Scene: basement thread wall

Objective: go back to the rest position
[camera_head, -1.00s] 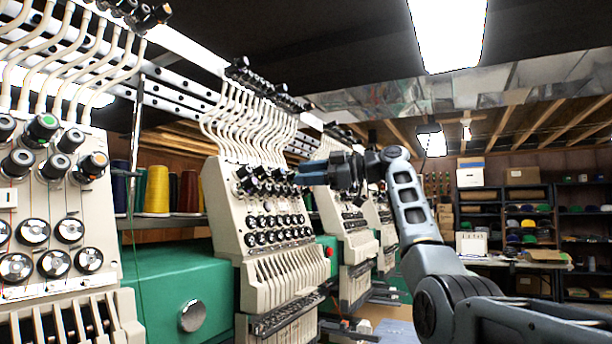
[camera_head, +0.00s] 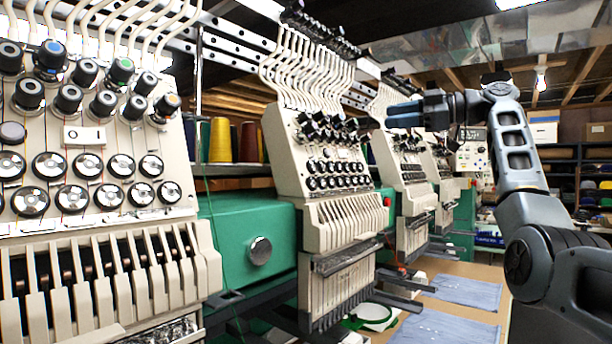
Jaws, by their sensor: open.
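My gripper (camera_head: 404,114) is at the upper right of the head view, at the end of my raised grey arm, with its blue fingers pointing left. It appears in front of the second and third embroidery heads, and nothing shows between its fingers. It is seen side-on, so the gap between the fingers is hard to make out. My arm bends down to the lower right corner of the picture.
A large embroidery head (camera_head: 98,200) fills the left, with a second head (camera_head: 318,165) beyond it. Green machine housing (camera_head: 240,240) joins them. Yellow thread (camera_head: 220,140) stands behind. Blue cloths (camera_head: 468,292) lie on the tan table (camera_head: 478,270). Shelves (camera_head: 592,165) stand at the back right.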

